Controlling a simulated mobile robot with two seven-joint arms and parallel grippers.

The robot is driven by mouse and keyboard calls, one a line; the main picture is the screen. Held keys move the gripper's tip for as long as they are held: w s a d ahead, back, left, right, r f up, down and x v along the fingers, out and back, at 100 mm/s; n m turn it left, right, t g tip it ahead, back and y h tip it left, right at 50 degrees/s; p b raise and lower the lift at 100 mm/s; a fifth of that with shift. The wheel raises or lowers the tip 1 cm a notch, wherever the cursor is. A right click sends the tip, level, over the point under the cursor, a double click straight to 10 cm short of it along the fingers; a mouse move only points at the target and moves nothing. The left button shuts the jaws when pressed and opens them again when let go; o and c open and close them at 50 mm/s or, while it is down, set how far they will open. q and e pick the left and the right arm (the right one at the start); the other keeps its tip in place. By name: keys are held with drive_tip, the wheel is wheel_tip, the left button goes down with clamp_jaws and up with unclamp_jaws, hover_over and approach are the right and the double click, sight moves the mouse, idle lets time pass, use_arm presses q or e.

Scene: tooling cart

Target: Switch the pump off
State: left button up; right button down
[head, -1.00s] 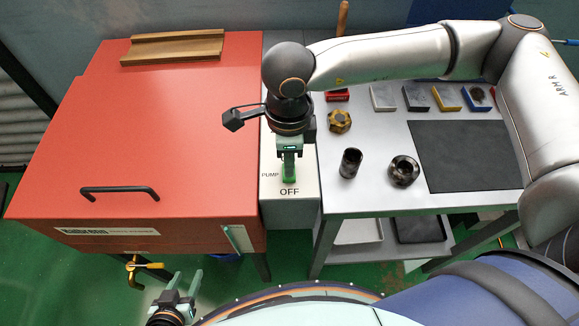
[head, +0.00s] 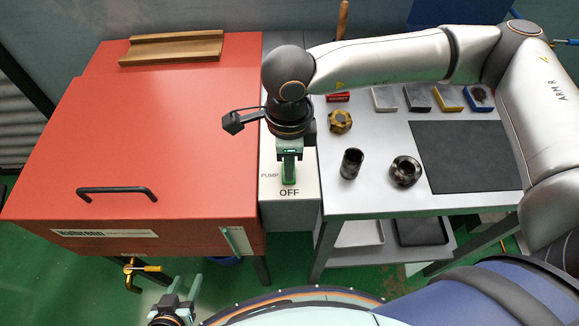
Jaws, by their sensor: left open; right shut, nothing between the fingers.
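The pump switch box (head: 303,208) is a pale box between the red cabinet and the grey cart, with "PUMP" and "OFF" printed on its top. My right gripper (head: 289,180) is shut and empty, pointing down at the box top just above the word "OFF". It hides the switch itself, so I cannot tell the switch's position or whether the fingertips touch it. My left gripper (head: 183,284) is open and empty, low at the bottom of the view, in front of the red cabinet and away from the box.
The red cabinet (head: 150,130) with a black handle (head: 118,191) fills the left. A brass valve (head: 140,270) hangs below it. The cart top (head: 375,195) holds a brass hex part (head: 340,121), two dark metal cylinders (head: 352,163), a dark mat (head: 465,155) and small coloured trays.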

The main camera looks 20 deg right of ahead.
drive_tip(key=shift+r+p, duration=1.5)
drive_tip(key=shift+r, duration=2)
drive_tip(key=shift+s+f, duration=0.1)
